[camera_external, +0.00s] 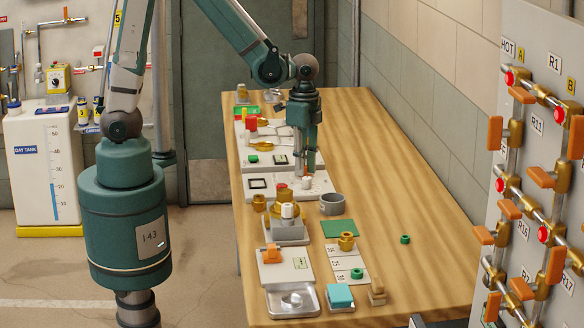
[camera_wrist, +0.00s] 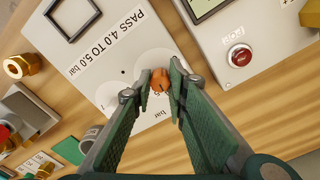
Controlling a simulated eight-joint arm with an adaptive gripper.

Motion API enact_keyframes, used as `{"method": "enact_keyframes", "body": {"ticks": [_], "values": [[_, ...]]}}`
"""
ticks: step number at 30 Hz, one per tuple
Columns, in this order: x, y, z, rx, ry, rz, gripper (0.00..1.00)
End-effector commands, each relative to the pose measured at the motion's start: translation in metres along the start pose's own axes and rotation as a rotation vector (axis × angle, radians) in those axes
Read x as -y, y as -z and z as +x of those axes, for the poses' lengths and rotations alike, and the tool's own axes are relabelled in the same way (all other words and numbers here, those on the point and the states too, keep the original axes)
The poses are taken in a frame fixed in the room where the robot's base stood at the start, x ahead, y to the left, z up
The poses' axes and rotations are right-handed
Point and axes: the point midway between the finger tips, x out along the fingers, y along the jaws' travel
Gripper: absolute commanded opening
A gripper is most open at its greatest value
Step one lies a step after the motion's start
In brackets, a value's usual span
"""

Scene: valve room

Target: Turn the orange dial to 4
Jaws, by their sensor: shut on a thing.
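The orange dial (camera_wrist: 160,79) sits on a white panel (camera_wrist: 105,65) printed "PASS 4.0 TO 5.0 bar". My gripper (camera_wrist: 160,88) is shut on the dial, one green padded finger on each side. The fingers hide much of the dial's surroundings, and I cannot read its setting.
A second panel with a red button (camera_wrist: 240,55) lies close beside the fingers. A grey ring (camera_external: 332,204), brass parts (camera_external: 282,204) and a green mat (camera_external: 342,228) stand nearer the camera. The table's right side is mostly clear, except for a small green ring (camera_external: 405,239).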

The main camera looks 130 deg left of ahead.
Motion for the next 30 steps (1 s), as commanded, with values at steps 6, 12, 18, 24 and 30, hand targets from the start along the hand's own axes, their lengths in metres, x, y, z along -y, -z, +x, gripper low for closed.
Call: {"method": "enact_keyframes", "body": {"ticks": [6, 12, 18, 24, 30], "values": [[0.0005, -0.0004, 0.0004, 0.002, 0.001, 0.079, 0.04], [0.0005, -0.0004, 0.0002, 0.003, 0.001, 0.102, 0.04], [0.0006, -0.0003, 0.0001, 0.002, 0.001, 0.102, 0.04], [0.0005, -0.0001, 0.0001, 0.002, 0.001, 0.102, 0.29], [0.0003, 0.0, 0.0, 0.002, 0.001, 0.102, 0.31]]}}
